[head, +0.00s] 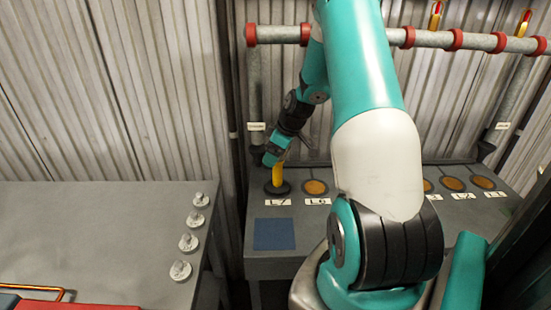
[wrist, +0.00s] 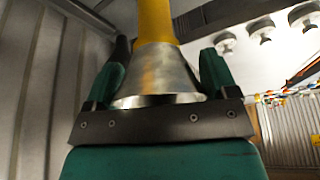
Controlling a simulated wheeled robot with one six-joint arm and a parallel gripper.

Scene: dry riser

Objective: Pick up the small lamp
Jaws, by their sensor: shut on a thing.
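The small lamp (head: 278,173) looks like a yellow upright tube over a dark round base, at the spot labelled L7 on the back counter. In the wrist view the lamp (wrist: 160,75) shows as a yellow tube with a flared silver metal end. My gripper (head: 271,157) is at its top from above. In the wrist view the green fingers of my gripper (wrist: 163,62) stand on either side of the metal end, shut on it. I cannot tell whether the lamp's lower end touches the counter.
Orange discs (head: 315,187) sit in a row along the back counter (head: 330,222), with a blue square (head: 274,234) in front. A grey pipe (head: 280,34) with red fittings runs above. Several metal knobs (head: 188,242) line the left table's edge (head: 90,230).

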